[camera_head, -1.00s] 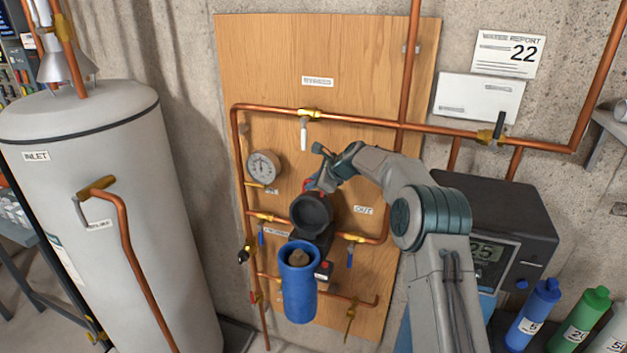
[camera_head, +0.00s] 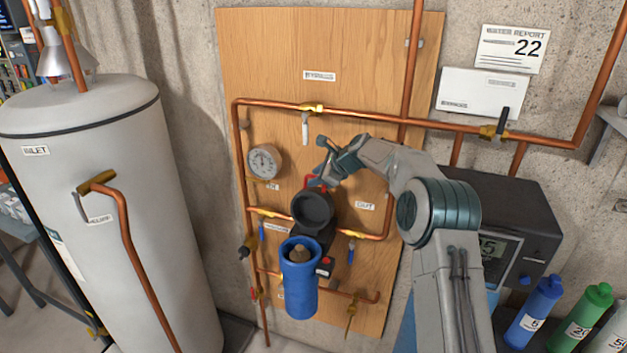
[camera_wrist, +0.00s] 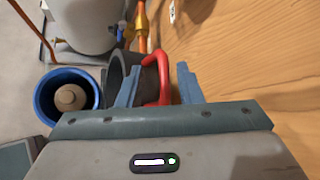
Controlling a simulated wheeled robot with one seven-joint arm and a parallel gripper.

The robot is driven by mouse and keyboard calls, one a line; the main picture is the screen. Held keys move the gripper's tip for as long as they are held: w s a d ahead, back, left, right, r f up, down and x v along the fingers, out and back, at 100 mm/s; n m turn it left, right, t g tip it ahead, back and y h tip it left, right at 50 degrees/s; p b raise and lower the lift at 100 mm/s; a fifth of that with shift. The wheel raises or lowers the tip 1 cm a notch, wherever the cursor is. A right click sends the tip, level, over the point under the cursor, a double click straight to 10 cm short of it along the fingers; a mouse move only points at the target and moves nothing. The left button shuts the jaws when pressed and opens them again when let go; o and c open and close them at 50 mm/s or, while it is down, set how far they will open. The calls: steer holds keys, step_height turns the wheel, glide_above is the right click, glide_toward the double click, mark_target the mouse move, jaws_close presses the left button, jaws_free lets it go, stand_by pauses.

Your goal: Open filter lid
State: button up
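The filter is a blue cylindrical housing (camera_head: 300,290) with its top open and a tan cartridge (camera_head: 299,254) visible inside. Its dark round lid (camera_head: 312,210) stands tilted up behind and above the housing, hollow underside facing out. A red handle (camera_head: 316,183) is on the lid's far side. In the wrist view the handle (camera_wrist: 164,80) arches between the two fingers of my gripper (camera_wrist: 159,86). The fingers are apart, with a visible gap between the handle and the right finger. My gripper (camera_head: 319,178) also shows in the head view, just above the lid.
A wooden panel (camera_head: 285,50) lies behind, with copper pipes (camera_head: 360,117), a gauge (camera_head: 265,162) and valves around the filter. A white tank (camera_head: 95,170) stands left. A dark device (camera_head: 505,220) and bottles (camera_head: 580,320) are at right.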

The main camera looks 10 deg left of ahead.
steer(key=b+v, duration=0.3)
steer(key=v, duration=0.8)
steer(key=shift+s+d+r, duration=0.2)
steer(key=shift+s+r, duration=0.05)
steer(key=shift+s, duration=0.1)
steer(key=s+d+f+n+h, duration=0.2)
steer(key=s+d+n, duration=0.3)
steer(key=s, duration=1)
steer(key=s+d+f+n+g+h+b, duration=0.1)
steer(key=s+d+f+n+h, duration=0.2)
steer(key=s, duration=1.2)
steer(key=s+d+f+n+h+b, duration=0.1)
steer(key=s+d+f+n+h, duration=0.2)
steer(key=s+d+n, duration=0.5)
steer(key=s+n, duration=0.2)
steer(key=s, duration=0.5)
steer(key=shift+s+d+f+n+g, duration=0.2)
steer(key=shift+d+f+n+g, duration=0.05)
steer(key=shift+f+n+g, duration=0.15)
steer(key=shift+o, duration=0.5)
